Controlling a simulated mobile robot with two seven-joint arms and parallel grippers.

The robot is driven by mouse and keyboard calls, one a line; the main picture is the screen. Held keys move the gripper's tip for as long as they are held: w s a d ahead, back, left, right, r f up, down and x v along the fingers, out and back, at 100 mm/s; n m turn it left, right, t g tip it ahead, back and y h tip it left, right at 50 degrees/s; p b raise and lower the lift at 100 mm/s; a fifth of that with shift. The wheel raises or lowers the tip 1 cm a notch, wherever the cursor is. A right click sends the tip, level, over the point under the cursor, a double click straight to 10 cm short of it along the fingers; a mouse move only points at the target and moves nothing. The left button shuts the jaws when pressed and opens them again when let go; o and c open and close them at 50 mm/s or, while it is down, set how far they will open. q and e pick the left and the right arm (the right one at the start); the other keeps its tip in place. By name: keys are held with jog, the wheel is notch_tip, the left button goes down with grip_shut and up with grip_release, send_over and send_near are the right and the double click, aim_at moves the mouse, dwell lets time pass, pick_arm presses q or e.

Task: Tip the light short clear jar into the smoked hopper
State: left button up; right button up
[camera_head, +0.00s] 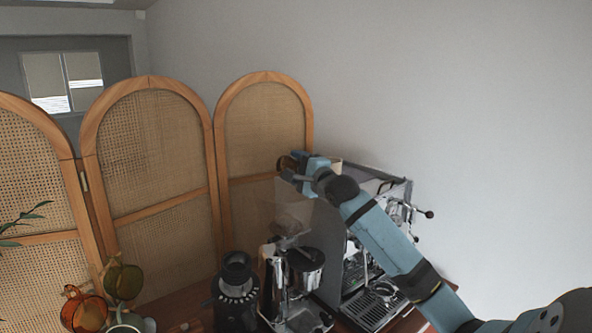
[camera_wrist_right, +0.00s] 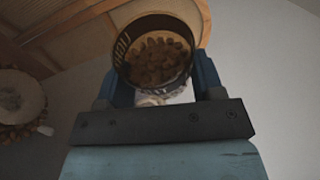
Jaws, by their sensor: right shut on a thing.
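My right gripper (camera_head: 297,170) is shut on the short clear jar (camera_head: 287,162), held high above the grinder at the back of the cart. In the right wrist view the jar (camera_wrist_right: 121,47) sits between the two fingers (camera_wrist_right: 157,75), its round mouth facing the camera and brown beans visible inside. The smoked hopper (camera_head: 292,208) is a see-through funnel on top of the grinder (camera_head: 275,280), just below the gripper. I cannot tell the jar's exact tilt from the head view. My left gripper is not in view.
The espresso machine (camera_head: 366,305) stands right of the grinder. A black grinder (camera_head: 237,290) stands to its left. Amber and green glassware (camera_head: 85,312) is at the lower left. A cane folding screen (camera_head: 150,150) stands behind. Open air lies above the cart.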

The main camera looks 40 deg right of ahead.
jog(key=shift+w+f+n, duration=0.1)
jog(key=shift+f+n, duration=0.15)
jog(key=shift+n, duration=0.45)
jog(key=shift+a+r+n+t+y+b, duration=0.2)
jog(key=shift+r+n+t+y+b, duration=0.15)
jog(key=shift+n, duration=0.3)
jog(key=shift+a+r+n+t+y+b, duration=0.2)
jog(key=shift+n+t+b, duration=0.2)
jog(key=shift+n, duration=0.25)
dwell(0.5)
